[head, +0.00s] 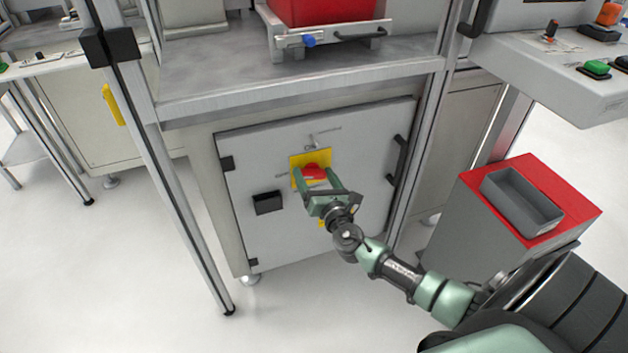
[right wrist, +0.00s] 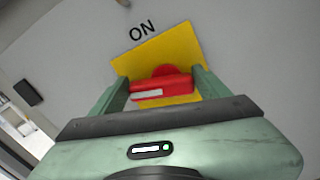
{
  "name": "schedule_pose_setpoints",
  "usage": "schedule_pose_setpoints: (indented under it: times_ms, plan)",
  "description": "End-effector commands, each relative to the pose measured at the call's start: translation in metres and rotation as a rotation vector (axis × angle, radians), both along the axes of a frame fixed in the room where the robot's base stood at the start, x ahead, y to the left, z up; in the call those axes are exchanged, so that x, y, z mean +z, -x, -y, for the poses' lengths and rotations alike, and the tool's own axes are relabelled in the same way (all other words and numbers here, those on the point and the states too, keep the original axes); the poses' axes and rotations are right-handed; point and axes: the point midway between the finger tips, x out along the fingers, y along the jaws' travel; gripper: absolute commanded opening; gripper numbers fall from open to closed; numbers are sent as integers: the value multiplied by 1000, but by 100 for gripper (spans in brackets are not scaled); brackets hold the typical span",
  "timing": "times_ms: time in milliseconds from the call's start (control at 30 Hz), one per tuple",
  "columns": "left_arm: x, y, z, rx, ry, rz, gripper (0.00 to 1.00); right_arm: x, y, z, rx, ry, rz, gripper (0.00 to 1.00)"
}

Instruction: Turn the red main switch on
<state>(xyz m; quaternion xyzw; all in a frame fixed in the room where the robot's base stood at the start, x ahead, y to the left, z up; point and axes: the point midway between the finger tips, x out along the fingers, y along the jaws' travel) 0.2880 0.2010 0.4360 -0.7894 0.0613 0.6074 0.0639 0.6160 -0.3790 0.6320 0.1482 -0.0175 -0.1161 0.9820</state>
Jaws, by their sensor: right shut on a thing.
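The red main switch (head: 313,171) sits on a yellow plate (head: 297,160) on the grey cabinet door. In the right wrist view the red switch handle (right wrist: 163,86) lies roughly crosswise in the picture, slightly tilted, on the yellow plate (right wrist: 180,48). The word ON is printed beside the plate's upper edge. My right gripper (head: 315,176) is at the switch, its green fingers on either side of the handle and shut on it; it also shows in the right wrist view (right wrist: 160,90). My left gripper is in neither view.
The cabinet door (head: 255,225) has a black handle (head: 398,160) at its right and a black box (head: 267,203) at lower left. An aluminium frame post (head: 175,190) stands left. A red-topped stand with a grey bin (head: 522,203) stands right. Floor at left is clear.

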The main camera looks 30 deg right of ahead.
Motion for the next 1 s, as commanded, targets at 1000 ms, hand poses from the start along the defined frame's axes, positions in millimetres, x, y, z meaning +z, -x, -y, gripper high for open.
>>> schedule_pose_setpoints:
  times_ms: [1000]
  plan:
    - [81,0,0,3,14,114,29,-3,3,12,-3,-936,226,36]
